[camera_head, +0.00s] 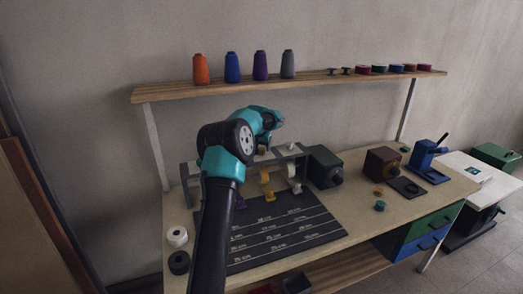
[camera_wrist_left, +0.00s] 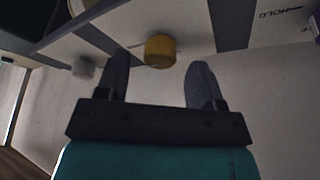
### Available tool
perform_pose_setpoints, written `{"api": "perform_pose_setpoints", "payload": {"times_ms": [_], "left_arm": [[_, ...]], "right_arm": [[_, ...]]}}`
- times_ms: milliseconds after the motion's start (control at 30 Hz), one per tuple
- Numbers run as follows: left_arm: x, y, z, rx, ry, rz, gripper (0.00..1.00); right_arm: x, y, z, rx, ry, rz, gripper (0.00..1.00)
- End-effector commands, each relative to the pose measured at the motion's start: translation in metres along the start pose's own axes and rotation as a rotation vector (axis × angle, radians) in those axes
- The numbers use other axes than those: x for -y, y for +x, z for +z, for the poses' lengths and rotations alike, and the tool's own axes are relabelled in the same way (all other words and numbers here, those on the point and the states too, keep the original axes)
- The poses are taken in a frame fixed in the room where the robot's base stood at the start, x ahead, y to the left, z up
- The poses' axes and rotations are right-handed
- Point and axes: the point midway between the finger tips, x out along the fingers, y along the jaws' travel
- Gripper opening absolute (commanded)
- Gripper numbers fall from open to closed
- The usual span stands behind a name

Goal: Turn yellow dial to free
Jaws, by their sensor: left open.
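The yellow dial (camera_wrist_left: 160,50) shows in the left wrist view as a short round knob on a light panel. A word reading HOLD (camera_wrist_left: 277,15) is printed on the panel to its right. My left gripper (camera_wrist_left: 158,72) is open and empty, with one finger on each side of the dial in the picture. The dial appears just beyond the fingertips; I cannot tell whether they touch it. In the head view my left arm hides most of the gripper and the dial's area. My right gripper is not in view.
A grey-white knob (camera_wrist_left: 83,68) sits left of the dial. On the bench, a grey rack (camera_head: 290,153) holds a yellow roll-like part (camera_head: 266,178). A dark green box (camera_head: 324,166) stands to its right. A dark mat (camera_head: 305,225) lies in front. A wooden shelf (camera_head: 300,84) with spools runs above.

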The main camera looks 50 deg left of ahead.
Motion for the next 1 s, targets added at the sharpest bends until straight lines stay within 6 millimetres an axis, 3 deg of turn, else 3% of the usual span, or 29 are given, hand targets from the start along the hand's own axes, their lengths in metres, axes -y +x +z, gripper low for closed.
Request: {"api": "perform_pose_setpoints", "payload": {"times_ms": [200, 500, 1000], "left_arm": [[0.000, 0.020, 0.000, -0.001, 0.000, 0.000, 0.61], [0.000, 0.022, 0.000, -0.001, 0.000, 0.000, 0.61], [0.000, 0.022, 0.000, -0.001, 0.000, 0.000, 0.15]], "right_arm": [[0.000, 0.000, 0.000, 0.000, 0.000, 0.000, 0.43], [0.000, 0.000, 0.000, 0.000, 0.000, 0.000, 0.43], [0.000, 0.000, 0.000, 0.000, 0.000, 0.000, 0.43]]}}
